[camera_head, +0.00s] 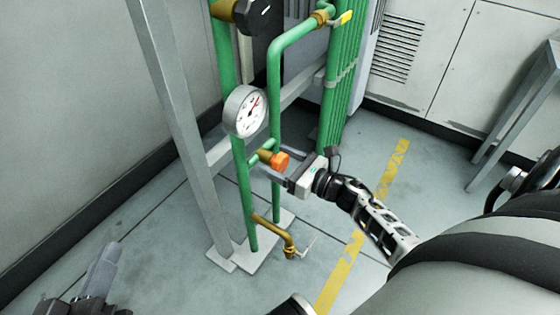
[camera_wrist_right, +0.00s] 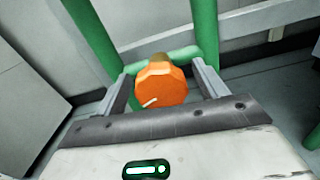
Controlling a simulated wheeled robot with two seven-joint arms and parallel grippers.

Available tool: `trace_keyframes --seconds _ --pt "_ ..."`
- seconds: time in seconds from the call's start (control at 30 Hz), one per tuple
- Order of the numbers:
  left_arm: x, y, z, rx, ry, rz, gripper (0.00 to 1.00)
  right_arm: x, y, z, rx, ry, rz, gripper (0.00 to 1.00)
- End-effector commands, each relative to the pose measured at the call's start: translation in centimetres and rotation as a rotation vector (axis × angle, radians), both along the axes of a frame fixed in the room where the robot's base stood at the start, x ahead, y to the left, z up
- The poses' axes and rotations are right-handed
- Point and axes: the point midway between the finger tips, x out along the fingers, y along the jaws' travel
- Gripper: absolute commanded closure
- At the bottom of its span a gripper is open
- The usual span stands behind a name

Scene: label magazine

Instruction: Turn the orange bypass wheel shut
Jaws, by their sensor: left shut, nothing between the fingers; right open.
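The orange bypass wheel (camera_head: 281,161) sits on a short brass stem on the green pipework, below the round gauge. In the right wrist view the orange wheel (camera_wrist_right: 160,84) shows a white mark near its lower edge. My right gripper (camera_head: 278,167) is at the wheel and open. In the right wrist view its fingers (camera_wrist_right: 163,88) stand on either side of the wheel, with gaps visible on both sides. My left gripper (camera_head: 104,262) is shut and empty at the lower left, far from the wheel.
A white pressure gauge (camera_head: 246,111) hangs on the green pipe above the wheel. A yellow-handled valve (camera_head: 341,18) is higher up and a brass tap (camera_head: 289,246) is below. A grey steel post (camera_head: 180,120) stands left of the pipes. The floor on the left is clear.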

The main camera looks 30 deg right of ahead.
Motion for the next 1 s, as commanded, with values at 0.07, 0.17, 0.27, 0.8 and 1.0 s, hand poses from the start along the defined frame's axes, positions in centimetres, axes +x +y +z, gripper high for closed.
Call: trace_keyframes --seconds 0.07,0.17,0.27,0.8,1.0 --pt "0.01 0.0 0.05 -0.001 -0.002 0.001 1.0 -0.02 0.01 0.0 0.001 0.0 0.0 0.37" --pt "0.01 0.0 0.06 0.0 -0.002 0.001 1.0 -0.03 0.01 0.0 0.001 -0.001 0.0 0.65" --pt "0.01 0.0 0.08 0.0 -0.002 0.001 1.0 -0.03 0.01 0.01 0.001 -0.001 0.0 0.73" --pt "0.04 0.06 0.32 0.012 -0.006 0.004 1.0 -0.02 -0.06 0.04 0.165 0.068 0.002 0.73" --pt "0.1 0.1 0.28 0.027 -0.003 0.005 1.0 0.01 -0.17 0.05 0.33 0.136 0.002 0.73"
